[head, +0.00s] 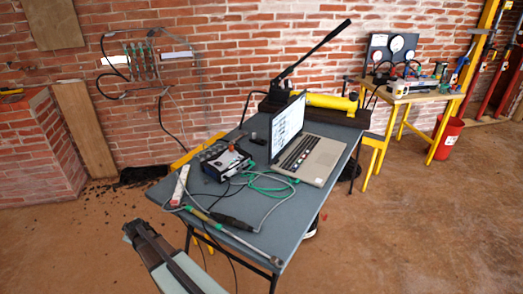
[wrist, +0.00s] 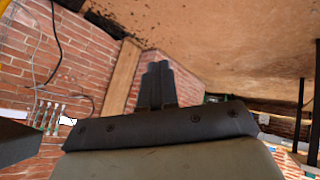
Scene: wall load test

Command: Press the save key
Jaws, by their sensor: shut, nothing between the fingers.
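I cannot make out a key marked save in either view. An open laptop (head: 318,162) stands on the grey-blue table, its screen lit and its dark keyboard facing up. Left of it on the table is a dark instrument box (head: 226,163) with small parts on top, too small to read. My gripper (wrist: 158,82) is shut and empty in the wrist view, pointing toward the brick wall and floor. In the head view my arm's end is at the lower left, off the table's near left edge and apart from the laptop and the box.
Green and black cables (head: 262,182) and a long metal rod (head: 236,238) lie across the table's near part. A white power strip (head: 180,186) lies at the left edge. A hand pump with a raised black lever (head: 315,52) and yellow cylinder (head: 332,102) stands behind the laptop.

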